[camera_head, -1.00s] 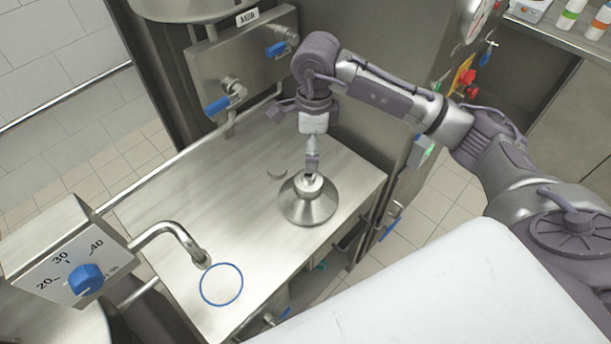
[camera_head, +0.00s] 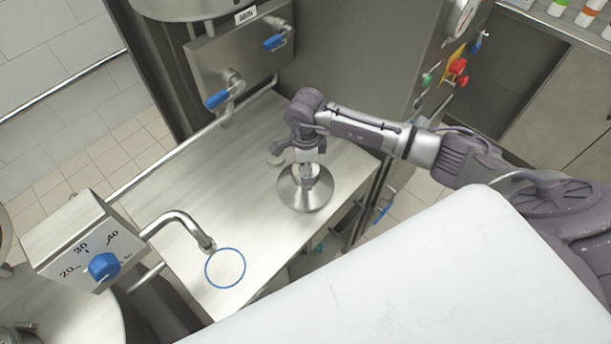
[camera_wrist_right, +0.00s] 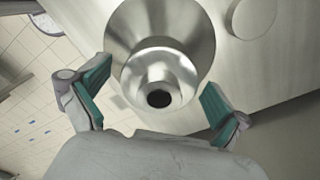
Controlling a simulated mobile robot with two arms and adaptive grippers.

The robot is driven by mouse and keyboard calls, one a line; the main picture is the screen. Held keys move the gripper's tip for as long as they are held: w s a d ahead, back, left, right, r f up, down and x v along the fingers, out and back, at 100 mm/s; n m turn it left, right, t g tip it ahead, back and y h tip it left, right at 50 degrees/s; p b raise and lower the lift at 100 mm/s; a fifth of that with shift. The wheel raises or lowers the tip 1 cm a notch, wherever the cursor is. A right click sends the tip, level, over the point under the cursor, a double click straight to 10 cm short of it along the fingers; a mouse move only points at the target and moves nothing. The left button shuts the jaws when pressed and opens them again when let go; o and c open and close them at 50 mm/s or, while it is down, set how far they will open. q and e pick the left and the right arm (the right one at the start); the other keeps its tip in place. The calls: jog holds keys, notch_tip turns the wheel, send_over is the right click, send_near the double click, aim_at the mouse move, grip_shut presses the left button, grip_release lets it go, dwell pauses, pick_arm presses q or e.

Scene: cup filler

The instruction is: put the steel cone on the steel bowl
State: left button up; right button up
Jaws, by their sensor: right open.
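The steel cone (camera_head: 304,197) is a shiny flared piece with its wide rim low and a narrow neck on top. It stands on the steel bench, below my right gripper (camera_head: 314,172). In the right wrist view the cone's neck (camera_wrist_right: 160,75), with a dark round hole, lies between my two green-padded fingers. The fingers are open, with a gap on each side of the neck. I cannot make out a separate steel bowl; whether one is under the cone or is part of this shape, I cannot tell. My left gripper is not in view.
A small round steel disc (camera_wrist_right: 250,18) lies beside the cone. A blue ring (camera_head: 225,267) marks the bench (camera_head: 195,190) below a curved spout (camera_head: 180,222). A dial box (camera_head: 85,240) is at left. Blue-handled valves (camera_head: 217,99) stand behind. The bench middle is clear.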

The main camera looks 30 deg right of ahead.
jog(key=shift+f, duration=0.5)
jog(key=shift+c, duration=0.2)
jog(key=shift+r, duration=0.1)
jog(key=c, duration=1.8)
